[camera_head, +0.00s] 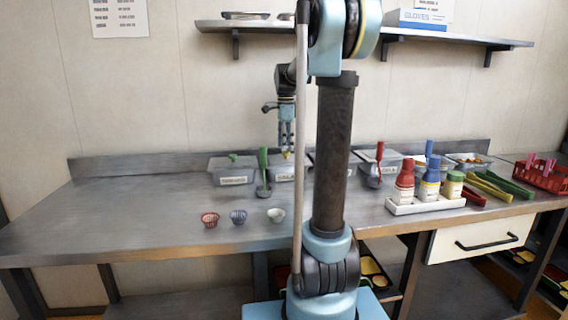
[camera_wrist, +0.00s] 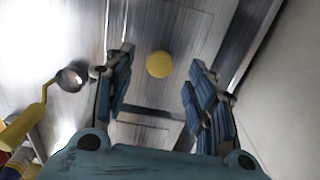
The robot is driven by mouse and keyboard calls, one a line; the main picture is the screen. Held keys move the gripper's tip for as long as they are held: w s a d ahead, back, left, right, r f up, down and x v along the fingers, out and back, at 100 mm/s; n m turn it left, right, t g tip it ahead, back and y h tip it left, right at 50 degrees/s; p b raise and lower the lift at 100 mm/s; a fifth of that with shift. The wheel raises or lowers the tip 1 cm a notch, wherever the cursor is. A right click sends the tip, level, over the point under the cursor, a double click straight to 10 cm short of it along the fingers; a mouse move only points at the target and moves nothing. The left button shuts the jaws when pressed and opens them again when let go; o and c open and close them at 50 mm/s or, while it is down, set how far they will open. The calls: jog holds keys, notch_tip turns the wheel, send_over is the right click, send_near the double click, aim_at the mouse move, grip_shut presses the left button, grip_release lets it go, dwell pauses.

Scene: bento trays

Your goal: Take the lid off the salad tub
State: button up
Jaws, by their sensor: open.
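The salad tub (camera_head: 291,174) stands in the row at the back of the counter, with a label on its front. Its pale lid (camera_wrist: 172,25) is on and has a round yellow knob (camera_wrist: 158,64). In the head view the knob (camera_head: 286,155) shows just below my fingertips. My gripper (camera_head: 286,149) points straight down over the tub and is open and empty. In the wrist view the knob lies between the two spread fingers, with a gap on each side. My arm column hides the tub's right side in the head view.
A green-knobbed tub (camera_head: 233,168) and a green-handled ladle (camera_head: 264,172) stand left of the salad tub. Bottles (camera_head: 429,180) stand on a white tray. The counter's left is clear.

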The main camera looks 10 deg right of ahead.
aim_at(286, 156)
jog(key=shift+f, duration=2.3)
jog(key=shift+c, duration=0.6)
grip_shut()
